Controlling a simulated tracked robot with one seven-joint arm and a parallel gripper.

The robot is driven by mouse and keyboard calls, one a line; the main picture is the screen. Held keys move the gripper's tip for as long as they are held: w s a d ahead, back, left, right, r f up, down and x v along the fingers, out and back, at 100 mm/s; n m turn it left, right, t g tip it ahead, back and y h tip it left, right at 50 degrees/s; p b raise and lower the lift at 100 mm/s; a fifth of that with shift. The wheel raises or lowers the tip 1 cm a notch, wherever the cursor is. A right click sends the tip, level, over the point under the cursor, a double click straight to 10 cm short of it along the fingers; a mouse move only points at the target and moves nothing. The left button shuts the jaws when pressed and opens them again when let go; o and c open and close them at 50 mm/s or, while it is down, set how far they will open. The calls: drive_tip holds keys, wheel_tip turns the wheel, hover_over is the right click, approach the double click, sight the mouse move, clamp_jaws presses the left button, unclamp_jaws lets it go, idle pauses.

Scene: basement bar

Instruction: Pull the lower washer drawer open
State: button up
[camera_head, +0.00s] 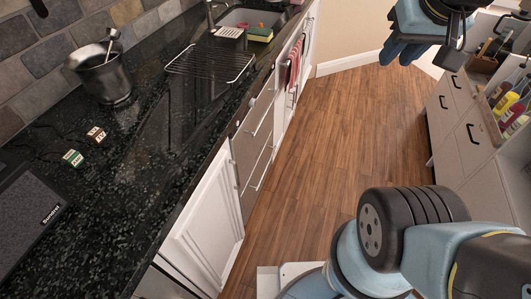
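Below the dark counter, a grey appliance front with two stacked drawers, the washer, faces the wooden floor. The lower washer drawer (257,172) has a long bar handle, seen at a steep angle, and looks closed. The upper drawer (248,130) has a similar handle and also looks closed. At the top right, part of my arm ends in what looks like my gripper (401,50), with dark blue parts pointing down. It is over the floor, well to the right of the drawers and touching nothing visible. Its fingertips are not clear, so its opening cannot be told.
The counter (150,190) holds a metal bucket (104,77), a wire rack (211,63) and small blocks. A white cabinet door (208,225) is nearer than the drawers; a red towel (294,62) hangs beyond. A drawer cabinet (466,125) stands right. The wooden floor (312,150) between is clear.

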drive_tip(key=shift+w, duration=0.1)
drive_tip(key=w+a+f+n+g+y, duration=0.1)
drive_tip(key=w+a+f+g+y, duration=0.3)
drive_tip(key=w, duration=0.5)
drive_tip(key=w+a+f+n+g+y, duration=0.1)
drive_tip(key=w+a+f+g, duration=0.1)
drive_tip(key=w+f, duration=0.55)
drive_tip(key=w+a+f+g+y, duration=0.2)
drive_tip(key=w+f+y, duration=0.3)
drive_tip(key=w+f, duration=1)
drive_tip(key=m+t+y, duration=0.5)
drive_tip(key=m+t, duration=0.1)
drive_tip(key=t, duration=0.2)
approach(267, 166)
drive_tip(key=x, duration=1)
drive_tip(key=shift+f, duration=0.35)
